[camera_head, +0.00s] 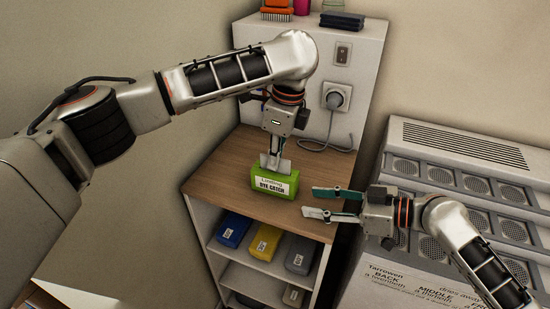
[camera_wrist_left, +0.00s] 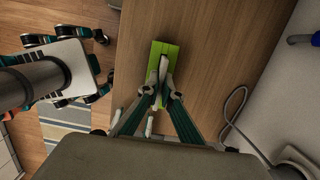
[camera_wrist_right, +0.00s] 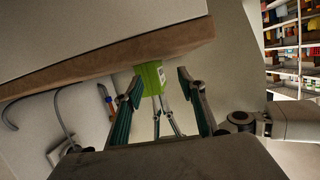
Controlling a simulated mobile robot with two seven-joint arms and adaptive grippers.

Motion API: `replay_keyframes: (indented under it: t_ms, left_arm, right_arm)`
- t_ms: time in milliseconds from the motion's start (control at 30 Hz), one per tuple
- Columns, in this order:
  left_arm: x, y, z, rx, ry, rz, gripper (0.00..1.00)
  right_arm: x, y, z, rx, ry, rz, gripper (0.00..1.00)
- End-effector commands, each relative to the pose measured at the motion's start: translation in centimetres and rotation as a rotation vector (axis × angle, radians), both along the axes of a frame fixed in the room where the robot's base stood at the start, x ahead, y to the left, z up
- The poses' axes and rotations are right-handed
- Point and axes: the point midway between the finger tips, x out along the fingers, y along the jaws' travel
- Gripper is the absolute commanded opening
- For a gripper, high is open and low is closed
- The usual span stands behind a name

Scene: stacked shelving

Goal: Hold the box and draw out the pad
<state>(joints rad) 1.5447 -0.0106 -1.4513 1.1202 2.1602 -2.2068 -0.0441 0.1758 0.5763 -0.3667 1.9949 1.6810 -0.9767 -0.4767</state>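The green box (camera_head: 274,184) with a white "DYE CATCH" label stands on the wooden top. It also shows in the left wrist view (camera_wrist_left: 161,47) and the right wrist view (camera_wrist_right: 149,72). My left gripper (camera_head: 275,162) points down at the top of the box. Its fingertips are close together there (camera_wrist_left: 159,80), overlapping the box in view. A pale piece shows between them, but I cannot tell whether it is a pad or a fingertip. My right gripper (camera_head: 322,203) is open and empty, to the right of the box with its fingers pointing at it. No pad shows clearly.
Blue (camera_head: 233,229), yellow (camera_head: 265,241) and grey (camera_head: 301,254) boxes lie on the shelf below. A socket panel with a plug (camera_head: 336,97) and cord stands behind. A large vented unit (camera_head: 465,150) is at the right. The wooden top is otherwise clear.

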Motion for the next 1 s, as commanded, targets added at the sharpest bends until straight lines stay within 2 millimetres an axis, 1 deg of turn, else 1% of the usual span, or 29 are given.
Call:
replay_keyframes:
  t_ms: [33, 133, 233, 367, 467, 1000]
  left_arm:
    - [0.0, 0.0, 0.0, 0.000, 0.000, 0.000, 0.00]
    - [0.0, 0.0, 0.0, 0.000, 0.000, 0.000, 0.00]
    - [0.0, 0.0, 0.0, 0.000, 0.000, 0.000, 0.00]
    - [0.0, 0.0, 0.0, 0.000, 0.000, 0.000, 0.00]
    - [0.0, 0.0, 0.0, 0.000, 0.000, 0.000, 0.00]
    - [0.0, 0.0, 0.0, 0.000, 0.000, 0.000, 0.00]
  right_arm:
    - [1.1, -0.7, 0.5, -0.009, -0.010, 0.019, 0.40]
    - [2.2, -1.6, 1.2, -0.018, -0.025, 0.054, 0.40]
    - [2.7, -2.1, 1.7, -0.022, -0.036, 0.076, 0.40]
    - [3.1, -1.9, 1.8, -0.020, -0.040, 0.087, 0.40]
    - [3.3, -1.2, 1.6, -0.020, -0.039, 0.088, 0.40]
    - [5.6, 5.0, -0.5, -0.022, -0.039, 0.087, 0.40]
